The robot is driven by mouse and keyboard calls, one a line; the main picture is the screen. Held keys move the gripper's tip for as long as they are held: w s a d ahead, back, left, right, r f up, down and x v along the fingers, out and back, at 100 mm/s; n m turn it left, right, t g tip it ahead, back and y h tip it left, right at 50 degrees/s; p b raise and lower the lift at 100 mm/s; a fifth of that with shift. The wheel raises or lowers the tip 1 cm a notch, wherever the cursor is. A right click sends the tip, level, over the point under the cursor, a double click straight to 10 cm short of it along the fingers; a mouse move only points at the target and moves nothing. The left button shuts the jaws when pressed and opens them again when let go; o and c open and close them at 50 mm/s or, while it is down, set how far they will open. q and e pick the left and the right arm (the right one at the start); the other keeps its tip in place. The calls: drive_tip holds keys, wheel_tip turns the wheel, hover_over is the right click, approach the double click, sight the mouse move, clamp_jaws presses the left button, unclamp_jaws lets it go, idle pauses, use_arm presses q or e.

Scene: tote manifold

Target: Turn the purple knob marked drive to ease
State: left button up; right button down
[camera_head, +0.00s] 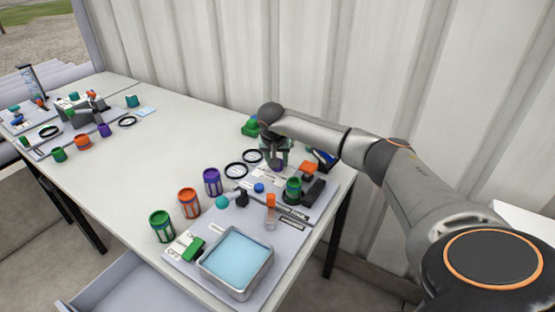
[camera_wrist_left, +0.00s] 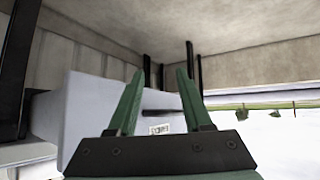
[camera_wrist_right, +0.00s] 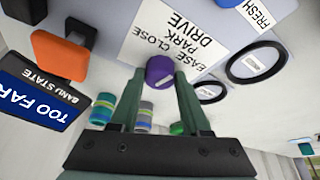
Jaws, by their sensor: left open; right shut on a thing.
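The purple knob (camera_wrist_right: 160,69) sits against a white label plate (camera_wrist_right: 170,35) with the words ease, close, park and drive. My right gripper (camera_wrist_right: 158,75) is shut on the knob, with a finger on either side. I cannot tell which word the knob points to. In the head view the right gripper (camera_head: 277,150) is over the panel at the table's far right, and the purple knob (camera_head: 278,164) shows just below it. My left gripper (camera_wrist_left: 157,74) is open and empty, near a pale drawer-like box (camera_wrist_left: 85,115); it is out of the head view.
Black rings (camera_wrist_right: 255,62) and an orange block (camera_wrist_right: 59,54) lie close beside the knob. A "too far" sign (camera_wrist_right: 35,95) is near too. Green, orange and purple cans (camera_head: 212,182) and a blue-filled tray (camera_head: 236,262) stand nearer. The table's middle is clear.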

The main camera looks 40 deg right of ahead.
drive_tip(key=m, duration=0.2)
drive_tip(key=shift+w+m+g+h, duration=0.1)
drive_tip(key=shift+m+g+h, duration=0.3)
drive_tip(key=m+g, duration=0.1)
drive_tip(key=m, duration=0.1)
drive_tip(key=shift+w+m+b, duration=0.1)
drive_tip(key=shift+m+b, duration=0.2)
drive_tip(key=shift+m, duration=0.1)
drive_tip(key=shift+m+g, duration=0.3)
drive_tip(key=shift+m, duration=0.5)
drive_tip(key=shift+c, duration=2.4)
unclamp_jaws()
drive_tip(key=shift+o, duration=0.5)
